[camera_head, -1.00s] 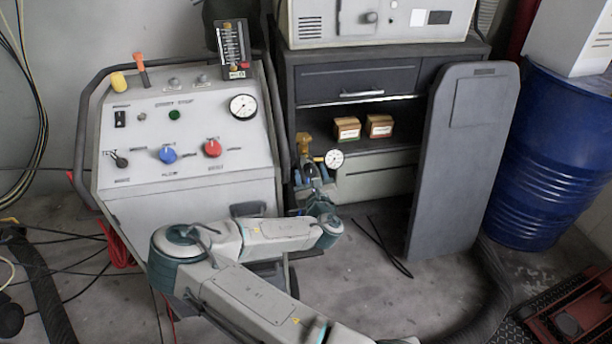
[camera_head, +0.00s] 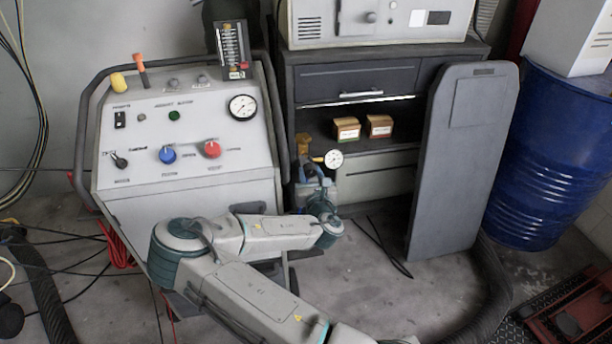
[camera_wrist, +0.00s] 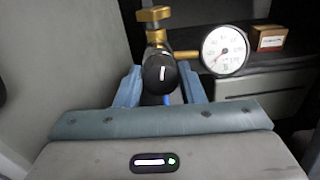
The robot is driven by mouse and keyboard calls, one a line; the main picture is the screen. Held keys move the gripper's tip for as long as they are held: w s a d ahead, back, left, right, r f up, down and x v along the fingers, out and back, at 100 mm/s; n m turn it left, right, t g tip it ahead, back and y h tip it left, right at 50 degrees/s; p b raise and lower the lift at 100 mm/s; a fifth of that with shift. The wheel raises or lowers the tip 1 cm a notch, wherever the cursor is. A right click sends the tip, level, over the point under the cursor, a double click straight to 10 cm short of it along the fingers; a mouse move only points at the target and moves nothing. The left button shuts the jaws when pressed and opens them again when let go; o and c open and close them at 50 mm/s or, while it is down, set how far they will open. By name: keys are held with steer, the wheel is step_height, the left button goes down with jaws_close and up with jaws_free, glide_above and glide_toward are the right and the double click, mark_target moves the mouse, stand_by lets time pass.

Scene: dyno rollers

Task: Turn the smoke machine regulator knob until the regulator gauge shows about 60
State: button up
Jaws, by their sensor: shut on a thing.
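The regulator knob (camera_wrist: 160,73) is black with a near-upright white mark and faces the wrist camera. My gripper (camera_wrist: 160,88) is shut on it, with a blue finger on each side. In the head view my gripper (camera_head: 314,176) is at the regulator, in front of the dark cabinet, and hides the knob. The regulator gauge (camera_wrist: 225,50) is a round white dial on a brass stem, right of the knob. It also shows in the head view (camera_head: 333,159). A thin reddish needle seems to point to the lower left; its number is too small to read.
A brass fitting (camera_wrist: 154,15) rises above the knob. A grey console (camera_head: 190,180) with coloured knobs and its own gauge (camera_head: 243,107) stands left. Two small boxes (camera_head: 347,128) (camera_head: 380,126) sit on the cabinet shelf. A grey panel (camera_head: 462,170) stands right.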

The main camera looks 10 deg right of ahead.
steer(key=m, duration=0.5)
steer(key=shift+w+a, duration=0.1)
steer(key=m+b, duration=0.1)
steer(key=m, duration=0.4)
steer(key=shift+m+y, duration=0.3)
steer(key=shift+m, duration=0.1)
steer(key=m+b, duration=0.2)
steer(key=m, duration=0.3)
steer(key=m+b, duration=0.3)
steer(key=m, duration=0.1)
steer(key=shift+m+y, duration=0.3)
steer(key=shift+m, duration=0.1)
steer(key=shift+r+b, duration=0.1)
steer(key=shift+b, duration=0.2)
steer(key=o, duration=1)
